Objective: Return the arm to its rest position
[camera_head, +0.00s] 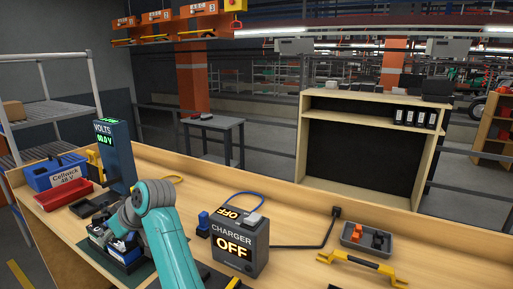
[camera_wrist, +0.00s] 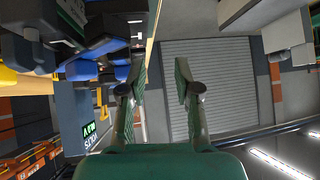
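My teal arm reaches over the wooden bench from the bottom of the head view, bent at a grey joint. In the wrist view my gripper (camera_wrist: 161,75) has its two green fingers apart, with nothing between them. In the head view the fingers are hard to make out, near a dark tray (camera_head: 122,266) with blue and black parts. The volts meter (camera_head: 116,158) stands behind the arm, its green display lit; it also shows, tilted, in the wrist view (camera_wrist: 76,112).
The charger (camera_head: 238,243), reading OFF, stands right of my arm. A blue bin (camera_head: 55,172) and red tray (camera_head: 63,195) lie left. The bench between charger and grey tray is mostly clear, crossed by a black cable.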

